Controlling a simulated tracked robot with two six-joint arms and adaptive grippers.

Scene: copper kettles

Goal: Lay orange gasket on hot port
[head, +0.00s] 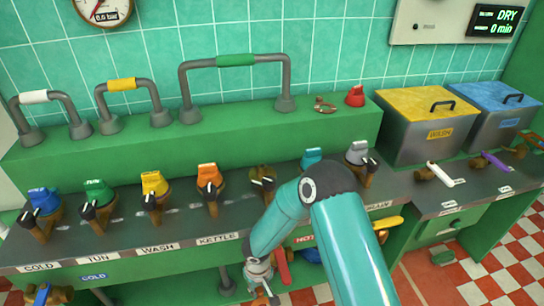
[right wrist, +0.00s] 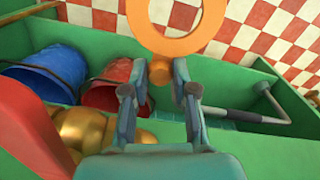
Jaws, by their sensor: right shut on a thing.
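The orange gasket (right wrist: 141,32) is a flat ring with a short tab, at the top of the right wrist view, its upper part cut off by the frame. My right gripper (right wrist: 162,78) is shut on its tab, and the ring sticks out beyond the fingertips. In the head view my right gripper (head: 263,288) is low at the front of the bench, below the HOT label (head: 305,239), which my arm partly covers. A brass fitting (right wrist: 85,130) and a red part (right wrist: 30,125) lie left of the gripper in the wrist view. I cannot tell whether the fitting is the hot port. My left gripper is out of view.
A grey bent pipe (right wrist: 265,108) is at right. Coloured valves line the bench top (head: 130,225). A red handle (head: 283,268) is close to my right gripper.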

